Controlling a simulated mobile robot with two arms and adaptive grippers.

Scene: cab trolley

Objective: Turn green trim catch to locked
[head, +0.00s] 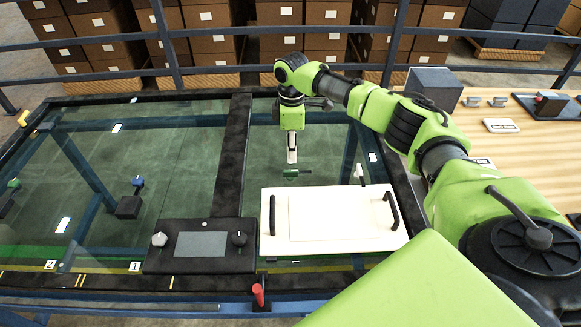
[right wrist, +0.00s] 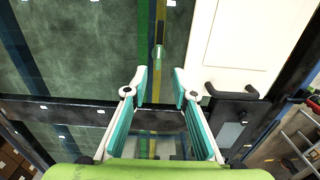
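A small dark-green piece with a short bar (head: 291,173) shows just below my right gripper (head: 292,150), above the white panel; it looks like the green catch. Its lock position is too small to read. Another green knob (head: 14,183) shows at the far left, by a black block. My right gripper points down, apart from the green piece as far as I can tell. In the right wrist view its teal-padded fingers (right wrist: 160,82) are spread with nothing between them. A slim dark bar (right wrist: 160,32) lies ahead of the fingertips. My left gripper is out of view.
A white panel (head: 325,243) with two black handles lies on the glass-topped frame. A black control box (head: 201,270) with knobs stands to its left, a red lever (head: 258,294) in front. A blue knob (head: 138,181) is further left. A wooden table (head: 535,136) stands right.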

